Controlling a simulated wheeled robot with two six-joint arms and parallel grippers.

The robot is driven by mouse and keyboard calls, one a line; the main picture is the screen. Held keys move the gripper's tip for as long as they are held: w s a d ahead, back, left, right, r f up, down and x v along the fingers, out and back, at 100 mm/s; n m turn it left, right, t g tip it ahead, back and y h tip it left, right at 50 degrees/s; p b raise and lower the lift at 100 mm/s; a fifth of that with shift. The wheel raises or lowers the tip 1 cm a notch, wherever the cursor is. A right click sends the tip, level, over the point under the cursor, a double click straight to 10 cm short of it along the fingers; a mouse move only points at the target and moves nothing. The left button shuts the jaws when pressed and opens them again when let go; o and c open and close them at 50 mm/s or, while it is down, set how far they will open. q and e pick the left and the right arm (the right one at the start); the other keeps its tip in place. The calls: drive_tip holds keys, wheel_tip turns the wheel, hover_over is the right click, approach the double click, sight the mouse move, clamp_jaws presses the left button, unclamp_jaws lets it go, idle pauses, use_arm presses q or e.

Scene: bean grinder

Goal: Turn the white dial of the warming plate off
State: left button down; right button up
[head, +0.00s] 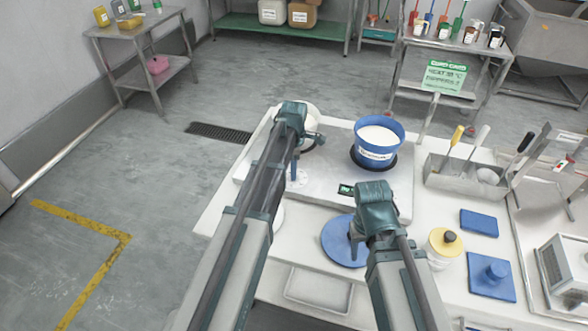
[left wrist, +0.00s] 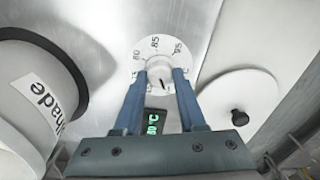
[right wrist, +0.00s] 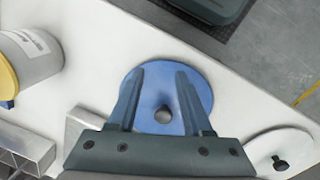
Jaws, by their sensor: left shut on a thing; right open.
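The steel warming plate (head: 330,150) carries a blue pot (head: 377,140) of white liquid at its right and a white pot (head: 310,112) at its left, partly hidden by my left arm. The white dial (left wrist: 158,68) sits on its front part, on a round scale with 80, 85 and 95 readable. My left gripper (left wrist: 158,78) is shut on the dial, one finger on each side. A green display (left wrist: 153,122) beside it seems to read 80 °C. My right gripper (right wrist: 160,75) is open and empty above the blue lid (right wrist: 195,80), its fingers either side of the knob (right wrist: 163,114).
A white lid (left wrist: 245,95) with a black knob lies near the dial.

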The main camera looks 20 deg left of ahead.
idle(0.4)
use_arm(q)
drive_tip(key=shift+c, duration=2.4)
unclamp_jaws()
drive_tip(key=shift+r, duration=0.1)
use_arm(e)
drive_tip(key=shift+r, duration=0.1)
use_arm(q)
wheel_tip(320, 180, up, 14)
drive_tip(key=p, duration=1.3)
drive_tip(key=shift+f+p, duration=0.2)
drive_tip(key=shift+p, duration=0.2)
use_arm(e)
wheel_tip(320, 180, up, 14)
drive_tip(key=shift+f, duration=0.2)
